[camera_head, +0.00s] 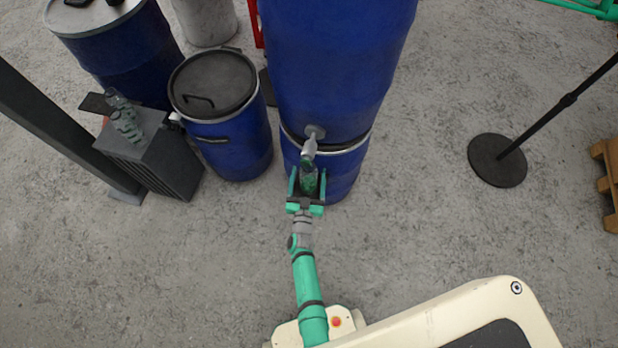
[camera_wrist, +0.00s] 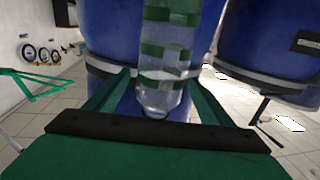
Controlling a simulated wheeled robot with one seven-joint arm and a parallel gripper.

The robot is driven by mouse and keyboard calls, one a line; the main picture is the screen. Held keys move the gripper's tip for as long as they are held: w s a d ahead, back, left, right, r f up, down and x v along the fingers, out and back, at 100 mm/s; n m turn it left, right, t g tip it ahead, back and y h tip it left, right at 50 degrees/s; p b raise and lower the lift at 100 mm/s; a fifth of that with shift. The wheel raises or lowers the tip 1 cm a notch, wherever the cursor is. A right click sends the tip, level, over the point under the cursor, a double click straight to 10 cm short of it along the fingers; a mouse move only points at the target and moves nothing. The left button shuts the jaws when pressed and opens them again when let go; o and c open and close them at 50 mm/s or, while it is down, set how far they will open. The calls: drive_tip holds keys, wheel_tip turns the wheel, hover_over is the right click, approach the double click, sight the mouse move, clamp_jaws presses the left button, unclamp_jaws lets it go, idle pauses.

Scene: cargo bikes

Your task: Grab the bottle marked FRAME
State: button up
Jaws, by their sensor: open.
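A clear bottle with green bands (camera_wrist: 167,62) stands out between the two green fingers of my gripper (camera_wrist: 160,88) in the wrist view. There is a visible gap between the bottle and each finger, so my gripper is open around it. No word can be read on its bands, so I cannot tell whether it is marked FRAME. In the head view, the same bottle (camera_head: 310,182) shows between the fingers of my gripper (camera_head: 308,180), in front of the tall blue barrels. Several other small clear and green bottles (camera_head: 125,122) stand on a dark grey box at the left.
A smaller lidded blue barrel (camera_head: 232,140) is to the left. A black post base (camera_head: 497,160) stands right. The floor between is clear.

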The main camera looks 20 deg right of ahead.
drive_tip(key=shift+w+d, duration=0.2)
drive_tip(key=shift+w, duration=0.25)
drive_tip(key=c, duration=1.3)
drive_tip(key=shift+c, duration=0.3)
drive_tip(key=shift+r, duration=0.1)
